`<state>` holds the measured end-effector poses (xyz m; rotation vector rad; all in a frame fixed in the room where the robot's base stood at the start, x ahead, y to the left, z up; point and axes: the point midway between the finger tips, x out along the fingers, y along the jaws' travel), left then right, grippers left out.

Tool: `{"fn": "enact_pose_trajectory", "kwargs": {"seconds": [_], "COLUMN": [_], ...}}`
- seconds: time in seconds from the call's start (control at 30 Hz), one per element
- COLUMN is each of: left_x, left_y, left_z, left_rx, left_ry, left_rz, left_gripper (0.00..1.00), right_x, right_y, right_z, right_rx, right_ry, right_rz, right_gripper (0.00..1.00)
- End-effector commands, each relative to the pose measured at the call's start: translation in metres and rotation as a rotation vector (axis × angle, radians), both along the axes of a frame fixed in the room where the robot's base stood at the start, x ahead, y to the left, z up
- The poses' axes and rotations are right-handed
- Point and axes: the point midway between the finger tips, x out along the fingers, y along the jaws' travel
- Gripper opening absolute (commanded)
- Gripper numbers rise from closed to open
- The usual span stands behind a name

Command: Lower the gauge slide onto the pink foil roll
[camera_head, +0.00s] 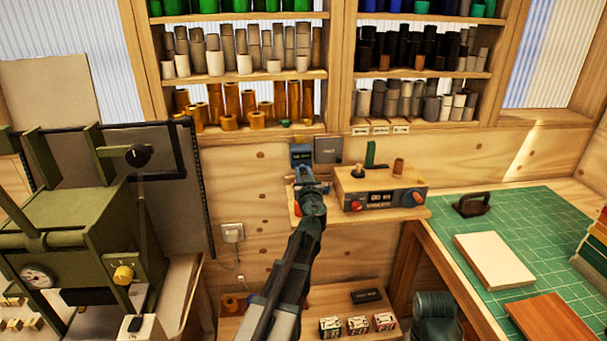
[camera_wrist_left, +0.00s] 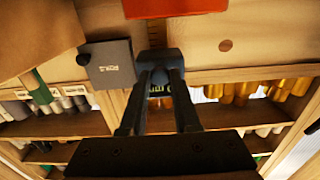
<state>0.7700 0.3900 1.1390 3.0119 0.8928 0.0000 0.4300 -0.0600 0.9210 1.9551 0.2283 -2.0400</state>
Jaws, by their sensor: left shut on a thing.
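My left gripper (camera_head: 304,176) is by the wooden wall, left of the control box. In the left wrist view its two fingers (camera_wrist_left: 160,78) come together on a blue-grey block (camera_wrist_left: 160,60), which I take for the gauge slide. In the head view a blue piece with a small dark display (camera_head: 301,152) shows just above the gripper; the gripper hides its lower part. An orange-red thing (camera_head: 298,209) shows partly behind my left wrist, and a red surface (camera_wrist_left: 172,8) is at the top of the wrist view. I cannot make out a clearly pink foil roll. My right gripper is not in view.
A grey plate (camera_head: 328,150) is on the wall beside the blue piece. A wooden control box (camera_head: 378,188) stands on the small ledge to the right. Shelves of rolls (camera_head: 240,125) are above. A green machine (camera_head: 85,225) is left; a green cutting mat (camera_head: 530,225) is right.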

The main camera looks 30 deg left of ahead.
Motion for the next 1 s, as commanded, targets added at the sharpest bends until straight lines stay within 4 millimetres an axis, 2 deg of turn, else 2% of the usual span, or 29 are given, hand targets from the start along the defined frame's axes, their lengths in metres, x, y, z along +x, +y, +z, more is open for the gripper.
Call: {"fn": "enact_pose_trajectory", "kwargs": {"seconds": [0.2, 0.23, 0.37, 0.4, 0.67, 0.77, 1.0], "left_x": [0.000, 0.000, 0.000, 0.000, -0.001, -0.007, -0.047], "left_y": [0.000, 0.000, 0.000, 0.000, 0.000, -0.004, -0.029], "left_z": [-0.002, -0.002, -0.002, -0.002, -0.002, -0.002, -0.002], "left_rx": [0.000, 0.000, 0.000, 0.000, 0.000, 0.000, 0.000], "left_ry": [0.000, 0.000, 0.000, 0.000, 0.000, 0.000, 0.000], "left_rz": [0.000, 0.000, 0.000, 0.000, 0.000, -0.001, -0.003], "left_gripper": [0.00, 0.34, 0.57, 0.59, 0.59, 0.59, 0.59], "right_x": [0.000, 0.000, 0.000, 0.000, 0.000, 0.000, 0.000], "right_y": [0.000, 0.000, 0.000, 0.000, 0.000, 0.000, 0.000], "right_z": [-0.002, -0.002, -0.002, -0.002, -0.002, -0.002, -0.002], "right_rx": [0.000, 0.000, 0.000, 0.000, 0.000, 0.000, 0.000], "right_ry": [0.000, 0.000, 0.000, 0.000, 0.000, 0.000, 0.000], "right_rz": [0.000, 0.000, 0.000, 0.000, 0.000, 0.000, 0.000], "right_gripper": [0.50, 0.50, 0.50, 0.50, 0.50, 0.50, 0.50]}}
